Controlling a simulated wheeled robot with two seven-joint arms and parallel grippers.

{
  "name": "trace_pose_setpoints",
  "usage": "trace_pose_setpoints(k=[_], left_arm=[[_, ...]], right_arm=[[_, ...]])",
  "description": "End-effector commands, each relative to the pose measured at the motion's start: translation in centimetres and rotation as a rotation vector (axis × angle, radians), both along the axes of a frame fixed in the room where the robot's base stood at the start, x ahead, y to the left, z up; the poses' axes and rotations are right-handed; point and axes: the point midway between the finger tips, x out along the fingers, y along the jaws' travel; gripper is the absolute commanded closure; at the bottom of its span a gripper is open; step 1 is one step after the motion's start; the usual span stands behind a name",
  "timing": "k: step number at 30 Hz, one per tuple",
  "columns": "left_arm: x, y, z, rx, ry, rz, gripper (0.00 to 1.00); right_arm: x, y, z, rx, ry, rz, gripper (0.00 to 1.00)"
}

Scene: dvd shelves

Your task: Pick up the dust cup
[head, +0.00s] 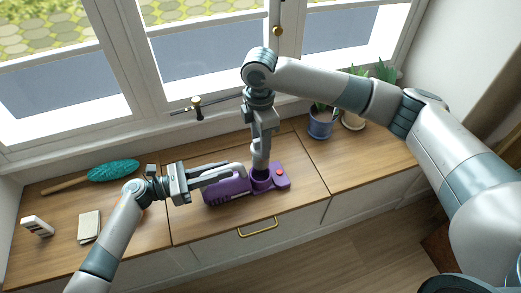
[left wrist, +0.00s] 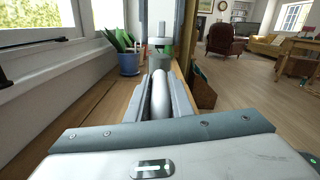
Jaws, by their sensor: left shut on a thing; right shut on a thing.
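A purple handheld vacuum (head: 228,190) lies on the wooden cabinet top, with a red button at its right end. My left gripper (head: 232,170) comes in from the left and is shut on its light grey handle (left wrist: 160,95). My right gripper (head: 261,150) points down from above, shut on a grey piece (head: 260,161) that looks like the dust cup, at the purple collar. In the left wrist view a grey cylinder (left wrist: 159,63) shows beyond the handle, under the right gripper. Whether the cup is still seated in the vacuum I cannot tell.
A teal duster (head: 114,170), a white switch-like block (head: 37,226) and a pale notepad (head: 89,226) lie to the left. A blue plant pot (head: 320,123) stands at the right by the window. The front edge has a brass handle (head: 258,227).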

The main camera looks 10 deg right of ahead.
Motion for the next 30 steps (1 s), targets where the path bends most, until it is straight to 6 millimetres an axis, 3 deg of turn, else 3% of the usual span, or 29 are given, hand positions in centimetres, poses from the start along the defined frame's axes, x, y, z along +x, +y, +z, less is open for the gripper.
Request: trace_pose_setpoints(k=[16, 17, 19, 30], left_arm=[[-0.1, 0.05, -0.3, 0.003, 0.006, 0.0, 1.0], [-0.1, 0.05, -0.3, 0.003, 0.006, 0.0, 0.77], [-0.09, 0.05, -0.28, 0.002, 0.004, 0.0, 0.61], [-0.03, 0.14, -0.07, 0.001, 0.001, 0.0, 0.58]], right_arm=[[0.0, -0.01, 0.6, 0.0, 0.0, 0.0, 0.93], [0.0, -0.01, 0.59, 0.0, 0.0, 0.0, 0.93], [0.0, -0.01, 0.59, 0.0, 0.0, 0.0, 0.93], [0.0, 0.0, 0.61, 0.0, 0.0, 0.0, 0.93]])
